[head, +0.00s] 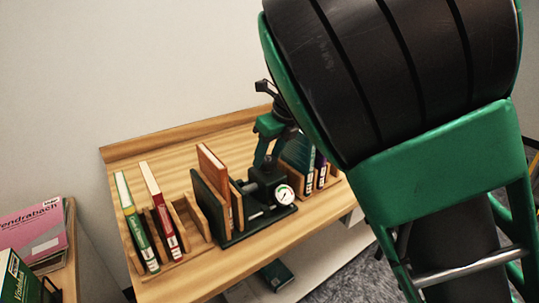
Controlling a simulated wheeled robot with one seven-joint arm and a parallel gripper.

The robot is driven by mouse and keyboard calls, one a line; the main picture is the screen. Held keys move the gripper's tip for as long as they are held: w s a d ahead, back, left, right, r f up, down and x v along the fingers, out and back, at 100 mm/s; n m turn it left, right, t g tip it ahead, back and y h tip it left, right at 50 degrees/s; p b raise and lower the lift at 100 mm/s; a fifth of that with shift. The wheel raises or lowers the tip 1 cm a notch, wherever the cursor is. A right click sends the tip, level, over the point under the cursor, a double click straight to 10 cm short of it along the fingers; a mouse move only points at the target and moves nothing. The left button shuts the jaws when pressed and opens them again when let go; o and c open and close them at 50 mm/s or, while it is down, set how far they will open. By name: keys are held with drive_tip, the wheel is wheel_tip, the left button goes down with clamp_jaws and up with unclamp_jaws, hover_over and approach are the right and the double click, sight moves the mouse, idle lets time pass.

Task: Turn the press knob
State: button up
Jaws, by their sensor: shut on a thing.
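The press (256,226) stands on the wooden table, with a dark green base and a white round gauge (284,195) on its front right. An orange-brown book (213,166) stands upright in it, beside a dark green plate. My gripper (265,163) comes down from above, behind the gauge, with its green fingers shut at the black press knob (264,174). The knob is small and partly hidden by the fingers and the press body, so its angle cannot be told.
A wooden rack (190,218) left of the press holds a green and a red book. Several dark books (320,170) stand to its right. My large arm link covers the right side. A side shelf with a pink book (36,236) is at far left.

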drive_tip(key=shift+w+d+f, duration=0.1)
drive_tip(key=shift+d+f, duration=0.05)
drive_tip(key=shift+d, duration=0.25)
drive_tip(key=o, duration=1)
drive_tip(key=shift+c, duration=0.2)
drive_tip(key=shift+o, duration=0.5)
drive_tip(key=shift+a, duration=0.1)
drive_tip(key=shift+a, duration=0.1)
drive_tip(key=v, duration=1)
drive_tip(key=shift+r, duration=0.4)
